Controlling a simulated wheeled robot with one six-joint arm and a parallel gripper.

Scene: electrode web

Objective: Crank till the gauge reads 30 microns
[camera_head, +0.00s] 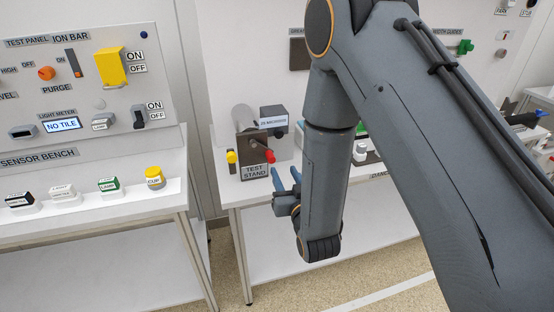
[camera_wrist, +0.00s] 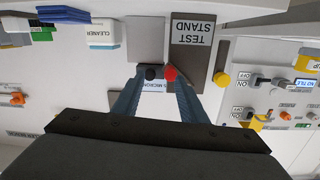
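The test stand (camera_head: 256,150) is a dark block on the white bench, labelled TEST STAND; it also shows upside down in the wrist view (camera_wrist: 190,52). A red-knobbed crank handle (camera_head: 269,157) sticks out of its front; the red knob (camera_wrist: 170,73) also shows in the wrist view. The gauge display (camera_head: 273,123) on the grey box behind seems to read 25 microns, in small print. My gripper (camera_head: 286,172) is open and empty, its blue fingers just right of and below the knob. In the wrist view the knob lies between the fingertips (camera_wrist: 160,72), with no visible grip.
A yellow knob (camera_head: 231,157) stands left of the stand. A roller (camera_head: 244,117) sits behind it.

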